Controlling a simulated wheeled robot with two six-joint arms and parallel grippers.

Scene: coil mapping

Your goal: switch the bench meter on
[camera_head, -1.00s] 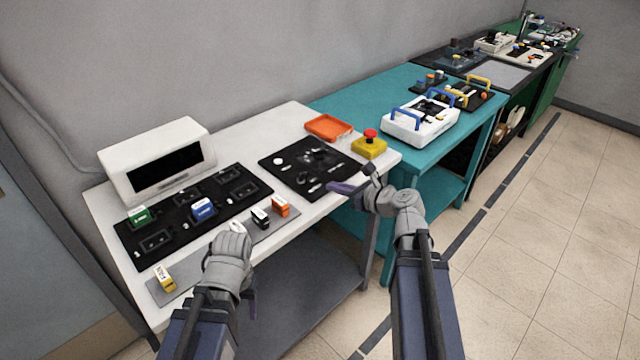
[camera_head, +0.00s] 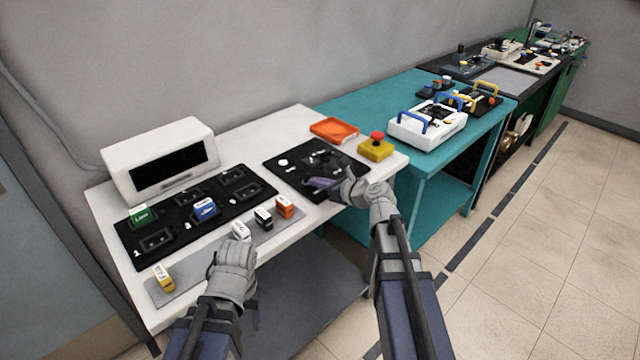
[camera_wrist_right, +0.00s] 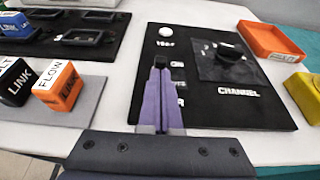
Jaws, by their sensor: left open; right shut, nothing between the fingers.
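The bench meter, a white box (camera_head: 125,160) with a dark blank display (camera_head: 170,168), stands at the back left of the white table. To its right lies a black control panel (camera_head: 280,178) with a round white button and a dark knob. The right wrist view shows the button (camera_wrist_right: 165,31) and the knob (camera_wrist_right: 229,53), with "CHANNEL" printed below the knob. My right gripper (camera_head: 316,183) is shut and empty over the panel's front part. Its purple fingers (camera_wrist_right: 160,64) point toward the button, short of it. My left gripper (camera_head: 254,314) is open at the table's front, its fingers mostly hidden.
A black socket board (camera_head: 176,238) holds green and blue blocks. White, black, orange and yellow blocks stand on a grey strip (camera_head: 190,276). An orange tray (camera_head: 334,130) and a yellow box with a red button (camera_head: 375,150) lie beside the panel. A teal table adjoins on the right.

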